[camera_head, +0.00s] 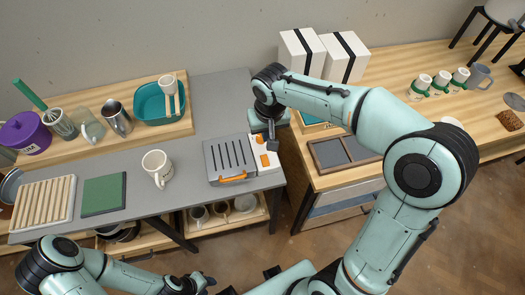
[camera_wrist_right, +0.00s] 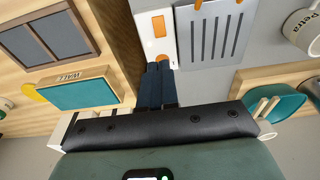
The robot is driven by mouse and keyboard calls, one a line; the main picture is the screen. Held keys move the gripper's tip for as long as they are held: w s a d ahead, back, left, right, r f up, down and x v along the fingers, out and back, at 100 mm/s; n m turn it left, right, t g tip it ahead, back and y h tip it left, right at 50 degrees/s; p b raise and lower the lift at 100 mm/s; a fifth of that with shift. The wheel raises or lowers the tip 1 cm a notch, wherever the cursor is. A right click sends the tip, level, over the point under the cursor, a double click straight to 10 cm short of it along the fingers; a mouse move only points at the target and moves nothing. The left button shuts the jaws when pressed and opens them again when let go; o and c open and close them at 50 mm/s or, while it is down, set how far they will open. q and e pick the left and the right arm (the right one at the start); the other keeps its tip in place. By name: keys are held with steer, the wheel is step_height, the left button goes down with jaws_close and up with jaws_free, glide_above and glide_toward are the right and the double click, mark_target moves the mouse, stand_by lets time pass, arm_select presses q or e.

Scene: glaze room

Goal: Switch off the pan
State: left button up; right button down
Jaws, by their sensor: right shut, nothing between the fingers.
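The pan (camera_head: 228,157) is a grey slotted plate with an orange handle (camera_head: 233,178) and a white side panel (camera_head: 268,169). The panel carries two orange parts, one rectangular (camera_wrist_right: 158,26) and one by my fingertips (camera_wrist_right: 163,59). My right gripper (camera_head: 273,145) is shut and empty, pointing down over the panel's far end. In the right wrist view its fingertips (camera_wrist_right: 159,67) lie together at the second orange part and partly hide it; I cannot tell if they touch. My left gripper (camera_head: 205,283) is low at the bottom edge, away from the pan; its finger opening is unclear.
A white mug (camera_head: 157,168), a green mat (camera_head: 104,195) and a slatted rack (camera_head: 44,204) stand left of the pan. A teal basin (camera_head: 153,104) is behind. Right of a gap, a wooden table holds a divided tray (camera_head: 340,153) and two white boxes (camera_head: 302,48).

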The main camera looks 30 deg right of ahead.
mark_target(264, 157)
steer(key=f, duration=0.4)
steer(key=w+f, duration=0.1)
steer(key=f, duration=0.4)
steer(key=w+f, duration=0.1)
steer(key=f, duration=0.4)
steer(key=shift+d, duration=0.2)
